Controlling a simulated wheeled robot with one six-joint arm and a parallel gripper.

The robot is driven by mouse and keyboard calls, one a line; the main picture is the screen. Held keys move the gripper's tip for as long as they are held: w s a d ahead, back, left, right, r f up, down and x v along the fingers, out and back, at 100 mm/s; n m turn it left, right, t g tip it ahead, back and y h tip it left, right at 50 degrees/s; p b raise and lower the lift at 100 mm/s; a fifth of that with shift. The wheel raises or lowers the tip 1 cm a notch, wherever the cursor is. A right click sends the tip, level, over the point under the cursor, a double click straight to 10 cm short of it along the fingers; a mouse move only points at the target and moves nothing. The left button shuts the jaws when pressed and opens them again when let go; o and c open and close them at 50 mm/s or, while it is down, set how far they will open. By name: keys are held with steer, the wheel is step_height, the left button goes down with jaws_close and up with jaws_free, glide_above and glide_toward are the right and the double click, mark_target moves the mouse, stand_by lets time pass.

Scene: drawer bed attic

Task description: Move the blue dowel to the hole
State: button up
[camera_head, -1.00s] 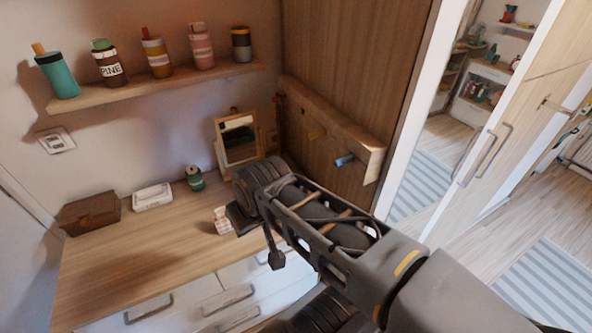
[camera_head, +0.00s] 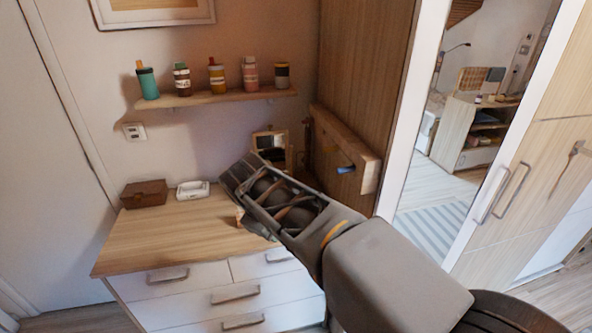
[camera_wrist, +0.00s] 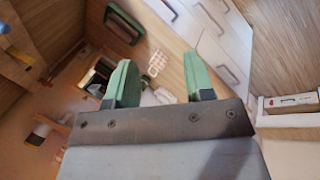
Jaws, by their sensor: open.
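The blue dowel (camera_head: 346,169) sticks out of a wooden board (camera_head: 368,170) on the side of the tall wooden panel, right of the dresser. A blue bit at the upper left edge of the wrist view (camera_wrist: 5,28) looks like the same dowel. My gripper (camera_wrist: 160,65) is open, its two green fingers apart with nothing between them. It is apart from the dowel, which lies well to its left in the wrist view. I cannot make out an empty hole in the board.
A dresser (camera_head: 150,240) stands below, with a brown box (camera_head: 145,193) and a white dish (camera_head: 193,190) on top. A shelf (camera_head: 215,98) above holds several bottles. A small framed mirror (camera_head: 270,146) stands near the board. A mirrored wardrobe door is at right.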

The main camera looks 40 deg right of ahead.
steer(key=w+d+r+n+g+h+b, duration=0.25)
steer(key=w+d+h, duration=0.2)
steer(key=d, duration=0.35)
steer(key=n+g+h+b, duration=0.1)
steer(key=n+g+h, duration=0.3)
glide_toward(345, 168)
steer(key=shift+t+h, duration=0.25)
steer(key=x, duration=0.5)
steer(key=p+x, duration=0.1)
steer(key=x, duration=0.2)
steer(key=shift+s+f, duration=0.15)
steer(key=shift+s, duration=0.15)
steer(key=shift+s+d+f, duration=0.15)
steer(key=shift+d+f, duration=0.15)
steer(key=shift+d, duration=0.35)
steer(key=shift+a, duration=0.1)
jaws_close()
